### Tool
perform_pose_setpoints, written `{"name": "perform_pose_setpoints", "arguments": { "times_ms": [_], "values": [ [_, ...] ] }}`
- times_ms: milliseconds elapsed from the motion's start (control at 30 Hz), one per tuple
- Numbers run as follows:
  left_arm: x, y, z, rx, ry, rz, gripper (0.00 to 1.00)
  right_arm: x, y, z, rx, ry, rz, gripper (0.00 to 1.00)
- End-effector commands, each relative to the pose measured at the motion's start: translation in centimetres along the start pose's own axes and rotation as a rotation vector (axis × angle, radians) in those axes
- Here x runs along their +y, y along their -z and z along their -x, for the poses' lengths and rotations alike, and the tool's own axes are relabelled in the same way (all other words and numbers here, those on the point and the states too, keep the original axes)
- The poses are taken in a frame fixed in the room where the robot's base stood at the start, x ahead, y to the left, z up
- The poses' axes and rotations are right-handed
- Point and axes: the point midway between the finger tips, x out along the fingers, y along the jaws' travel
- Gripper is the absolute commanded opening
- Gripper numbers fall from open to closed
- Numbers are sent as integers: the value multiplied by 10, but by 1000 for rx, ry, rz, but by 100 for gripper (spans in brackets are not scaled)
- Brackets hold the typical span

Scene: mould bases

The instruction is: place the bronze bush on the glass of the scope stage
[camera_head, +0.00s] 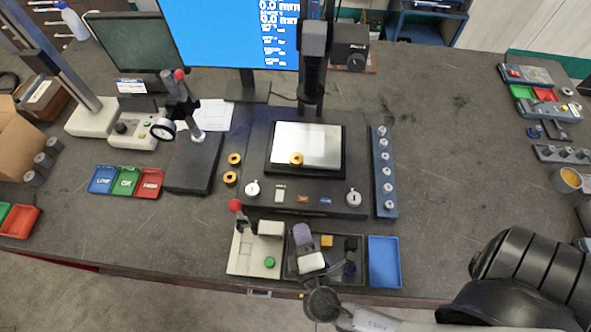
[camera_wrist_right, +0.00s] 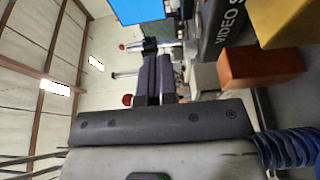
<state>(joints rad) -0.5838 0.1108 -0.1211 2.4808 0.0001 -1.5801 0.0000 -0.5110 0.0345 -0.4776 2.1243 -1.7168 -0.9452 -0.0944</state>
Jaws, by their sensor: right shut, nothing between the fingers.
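A bronze bush (camera_head: 296,159) sits on the bright glass (camera_head: 318,140) of the scope stage (camera_head: 270,182), left of the glass centre. Two more bronze bushes, an upper one (camera_head: 234,159) and a lower one (camera_head: 230,178), stand at the stage's left edge. My right gripper (camera_head: 302,233) is in front of the stage, over a dark tray, apart from all the bushes. Its fingers, also seen in the right wrist view (camera_wrist_right: 156,62), are together with nothing between them. My left gripper is not in view.
The dark tray (camera_head: 293,272) holds a yellow-orange block (camera_head: 327,241) and dark parts. A blue tray (camera_head: 384,262) is to its right, a red-knobbed fixture (camera_head: 243,250) to its left. A strip of several pins (camera_head: 383,170) flanks the stage.

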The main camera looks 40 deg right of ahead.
Motion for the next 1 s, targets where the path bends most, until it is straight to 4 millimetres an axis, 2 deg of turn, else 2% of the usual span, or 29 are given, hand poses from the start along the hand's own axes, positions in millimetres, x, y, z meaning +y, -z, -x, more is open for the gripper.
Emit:
{"name": "perform_pose_setpoints", "arguments": {
  "times_ms": [100,600,667,800,1000],
  "values": [
    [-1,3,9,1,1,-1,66,4,0,-27,-1,-4,1,0],
    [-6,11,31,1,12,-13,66,2,0,-127,0,-1,1,0],
    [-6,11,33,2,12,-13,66,2,0,-137,-1,-1,0,0],
    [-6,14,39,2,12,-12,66,2,-15,-148,0,1,2,0],
    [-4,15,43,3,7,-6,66,0,-25,-159,1,2,2,0]
  ]
}}
